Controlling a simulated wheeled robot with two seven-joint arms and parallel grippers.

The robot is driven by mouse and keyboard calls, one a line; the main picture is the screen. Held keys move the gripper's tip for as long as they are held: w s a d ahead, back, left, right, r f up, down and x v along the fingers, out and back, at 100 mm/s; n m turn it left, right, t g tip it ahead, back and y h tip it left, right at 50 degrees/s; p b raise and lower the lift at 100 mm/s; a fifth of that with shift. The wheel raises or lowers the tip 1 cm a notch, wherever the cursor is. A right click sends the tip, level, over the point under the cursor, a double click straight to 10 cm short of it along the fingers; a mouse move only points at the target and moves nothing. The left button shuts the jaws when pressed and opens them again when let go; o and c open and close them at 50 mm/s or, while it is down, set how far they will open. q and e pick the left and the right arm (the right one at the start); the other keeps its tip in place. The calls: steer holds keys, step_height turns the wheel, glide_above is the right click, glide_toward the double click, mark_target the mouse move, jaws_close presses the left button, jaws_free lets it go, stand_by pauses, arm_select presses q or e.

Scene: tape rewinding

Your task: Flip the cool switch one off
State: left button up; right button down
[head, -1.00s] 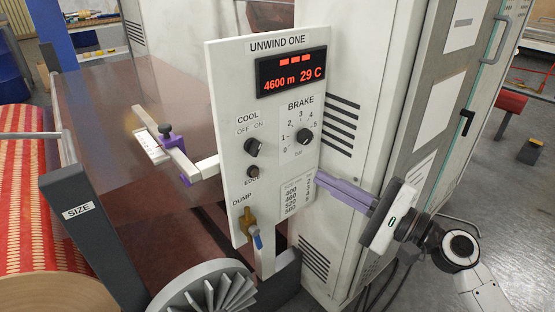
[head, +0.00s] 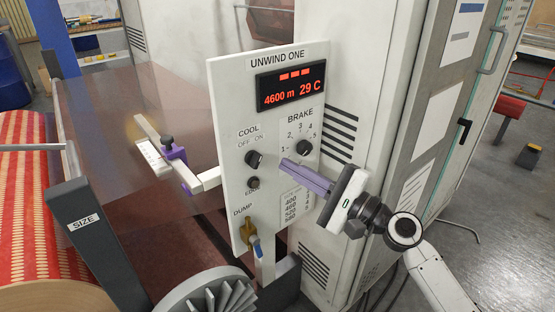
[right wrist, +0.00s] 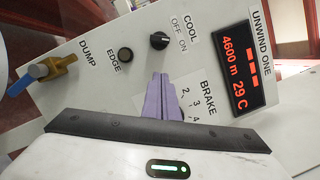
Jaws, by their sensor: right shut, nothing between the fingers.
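The cool switch (head: 254,159) is a black rotary knob on the white UNWIND ONE panel (head: 232,110), below the OFF and ON labels (head: 250,143). It also shows in the right wrist view (right wrist: 159,40), where its pointer seems turned toward the ON side. My right gripper (head: 286,163) is shut and empty. Its purple fingers point left at the panel, to the right of the cool switch and just below the brake dial. In the right wrist view the fingertips (right wrist: 160,75) show below the switch, apart from it. My left gripper is not in view.
The brake dial (head: 303,148) sits close above my right fingers. The edge button (head: 253,182) and the brass dump valve with a blue lever (head: 250,236) are below the switch. A purple clamp (head: 174,156) on a bar stands left of the panel. A grey cabinet (head: 400,100) stands behind.

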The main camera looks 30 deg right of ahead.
mark_target(255, 160)
steer(key=a+r+p, duration=0.2)
steer(key=a, duration=0.1)
steer(key=shift+w, duration=0.2)
steer(key=shift+a, duration=0.4)
steer(key=shift+a+r, duration=0.1)
